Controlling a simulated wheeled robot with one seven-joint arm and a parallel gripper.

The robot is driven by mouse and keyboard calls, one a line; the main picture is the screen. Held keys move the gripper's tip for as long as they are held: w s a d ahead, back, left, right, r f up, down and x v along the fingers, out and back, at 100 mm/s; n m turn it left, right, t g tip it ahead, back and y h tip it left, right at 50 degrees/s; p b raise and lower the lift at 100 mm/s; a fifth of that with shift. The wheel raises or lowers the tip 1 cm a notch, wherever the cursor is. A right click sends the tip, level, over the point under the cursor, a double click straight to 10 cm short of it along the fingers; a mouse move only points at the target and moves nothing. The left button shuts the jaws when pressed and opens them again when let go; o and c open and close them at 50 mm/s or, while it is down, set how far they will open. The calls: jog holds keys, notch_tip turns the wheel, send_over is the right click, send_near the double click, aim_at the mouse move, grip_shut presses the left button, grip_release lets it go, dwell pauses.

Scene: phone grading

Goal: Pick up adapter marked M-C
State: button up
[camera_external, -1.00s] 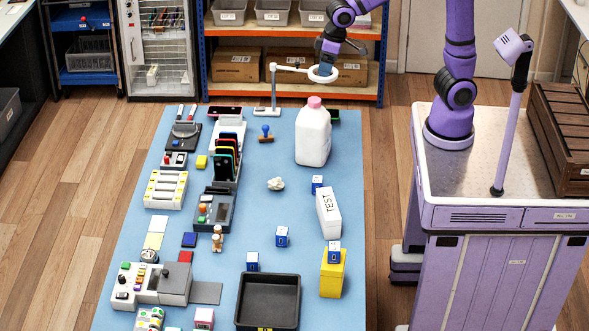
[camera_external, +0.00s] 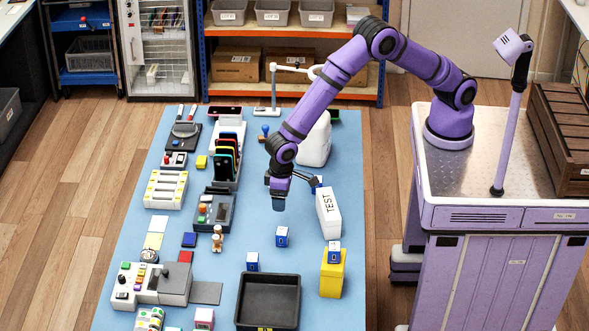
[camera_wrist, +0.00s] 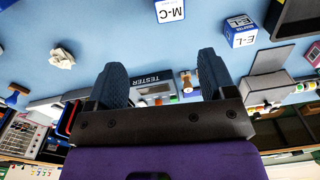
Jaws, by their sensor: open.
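The adapter marked M-C (camera_wrist: 170,11) is a small blue and white block, partly cut off at the top edge of the wrist view, its label upside down. By layout it matches the block (camera_external: 282,236) in the middle of the blue mat in the external view, where its label is too small to read. A similar block marked E-L (camera_wrist: 240,31) lies to its right in the wrist view. My gripper (camera_external: 278,205) hangs above the mat, just behind the M-C block. Its two fingers (camera_wrist: 163,80) are apart with nothing held between them.
A white TEST box (camera_external: 328,213) and a yellow box (camera_external: 332,280) with a block on top stand to the right. A black tray (camera_external: 240,299) lies in front. Crumpled paper (camera_wrist: 62,58) lies on the mat. A white bottle (camera_external: 316,147) stands behind my arm.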

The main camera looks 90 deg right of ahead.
send_over(282, 231)
jog(key=f, duration=0.4)
jog(key=shift+s+a+f, duration=0.15)
jog(key=shift+a+f, duration=0.1)
jog(key=shift+f, duration=0.15)
notch_tip(282, 231, down, 5)
jog(key=shift+d+f, duration=0.15)
jog(key=shift+f, duration=1.15)
jog(key=shift+d+f, duration=0.1)
jog(key=shift+f, duration=1.2)
jog(key=c, duration=1)
